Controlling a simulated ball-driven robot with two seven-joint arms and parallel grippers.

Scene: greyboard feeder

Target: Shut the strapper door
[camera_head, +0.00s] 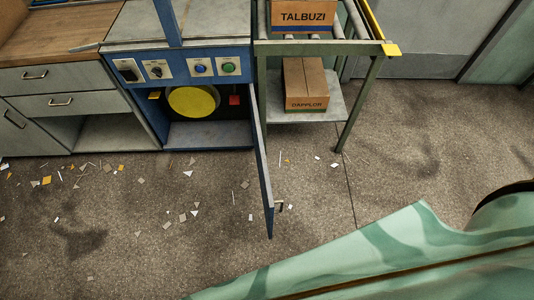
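The blue strapper (131,50) stands at the top, left of centre, with knobs and buttons on its front panel. Its lower compartment is open and shows a yellow disc (192,101) and a small red square. The strapper door (264,165) hangs open from the right side of the compartment and sticks out toward me, seen nearly edge-on. A small handle (280,206) shows near its free end, on the right face. Neither of my grippers shows in this view.
A green roller stand (352,104) with boxes stands right of the strapper. Wooden-topped drawers (60,104) stand left. Paper scraps litter the floor before the strapper. A green patterned surface (400,255) fills the lower right. Floor (400,150) between it and the stand is clear.

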